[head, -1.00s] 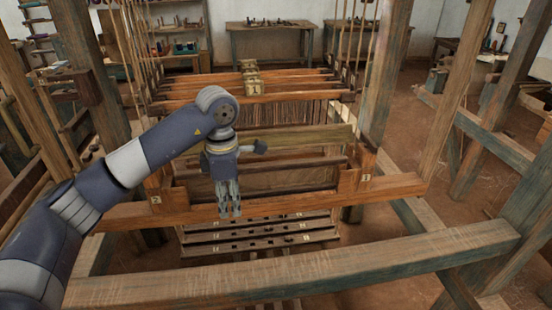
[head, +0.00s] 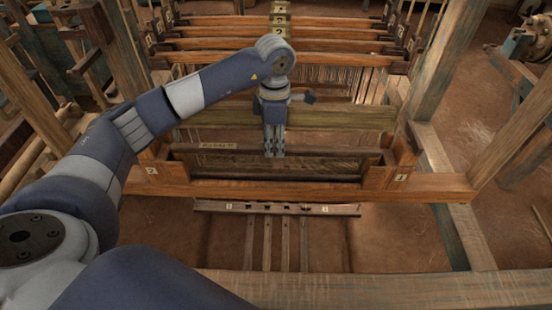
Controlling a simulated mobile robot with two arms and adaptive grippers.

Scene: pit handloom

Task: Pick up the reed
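The reed (head: 322,165) is a long, dark, finely slatted panel with wooden edges, lying across the middle of the head view. It sits in the wooden batten (head: 250,189), between its two raised end blocks. My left gripper (head: 274,153) points down at the middle of the reed, and its fingertips overlap the reed's upper part in the picture. The fingers look close together, but I cannot tell whether they grip or touch the reed. The gripper and arm hide a small middle part of it. My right gripper is not in view.
A broad pale wooden beam (head: 345,117) runs behind the reed. Heddle bars (head: 330,58) and hanging threads stand farther back. Treadles (head: 285,243) lie below the batten. A thick front beam (head: 370,285) crosses the bottom, and loom posts (head: 440,62) stand at the sides.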

